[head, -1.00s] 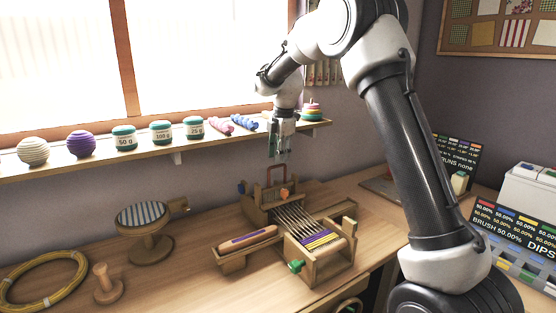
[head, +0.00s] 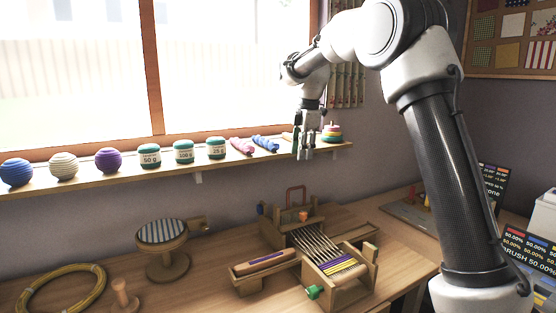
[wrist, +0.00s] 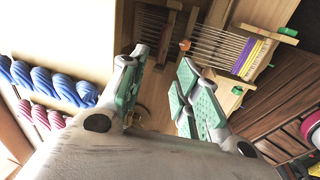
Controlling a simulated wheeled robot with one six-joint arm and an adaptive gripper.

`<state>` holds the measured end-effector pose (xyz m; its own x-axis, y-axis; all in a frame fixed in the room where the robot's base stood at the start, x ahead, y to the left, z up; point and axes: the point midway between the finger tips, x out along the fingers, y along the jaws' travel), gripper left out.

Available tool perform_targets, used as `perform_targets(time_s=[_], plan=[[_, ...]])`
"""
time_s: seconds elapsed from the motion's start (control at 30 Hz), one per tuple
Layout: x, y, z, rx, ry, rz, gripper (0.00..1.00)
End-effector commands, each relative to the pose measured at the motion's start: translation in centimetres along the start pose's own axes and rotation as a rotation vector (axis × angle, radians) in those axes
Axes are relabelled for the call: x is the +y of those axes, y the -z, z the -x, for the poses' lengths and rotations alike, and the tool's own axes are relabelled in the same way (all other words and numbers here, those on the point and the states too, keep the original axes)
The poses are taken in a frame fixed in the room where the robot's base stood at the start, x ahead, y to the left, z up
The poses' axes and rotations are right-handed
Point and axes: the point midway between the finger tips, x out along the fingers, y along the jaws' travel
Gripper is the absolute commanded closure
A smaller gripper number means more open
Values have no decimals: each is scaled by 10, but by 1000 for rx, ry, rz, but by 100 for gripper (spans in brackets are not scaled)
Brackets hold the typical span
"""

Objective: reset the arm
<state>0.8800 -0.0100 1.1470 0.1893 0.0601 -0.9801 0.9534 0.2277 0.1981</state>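My gripper (head: 304,150) hangs pointing down in front of the right part of the window shelf, above the table loom (head: 340,266). In the wrist view my gripper (wrist: 157,110) has its two green-padded fingers apart with nothing between them. The loom also shows in the wrist view (wrist: 225,48), beyond the fingertips, with its pale warp threads and purple and yellow woven strip. My gripper is clear of the loom.
The shelf (head: 215,166) holds balls, labelled jars, pink and blue skeins (head: 264,143) and a stacked ring toy (head: 331,133). On the table are a striped round stand (head: 161,232), a yellow hoop (head: 60,290) and a wooden peg (head: 122,293). Sign boards stand right.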

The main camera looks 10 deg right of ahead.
Motion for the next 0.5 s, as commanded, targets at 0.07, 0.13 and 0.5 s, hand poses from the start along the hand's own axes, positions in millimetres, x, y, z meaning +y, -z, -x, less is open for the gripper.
perform_targets(time_s=[0.07, 0.13, 0.5], plan=[[2, 0, 0, 0, -7, -111, 68], [-5, 0, -10, -2, 7, -265, 68], [-182, -18, -2, -73, 81, -1224, 68]])
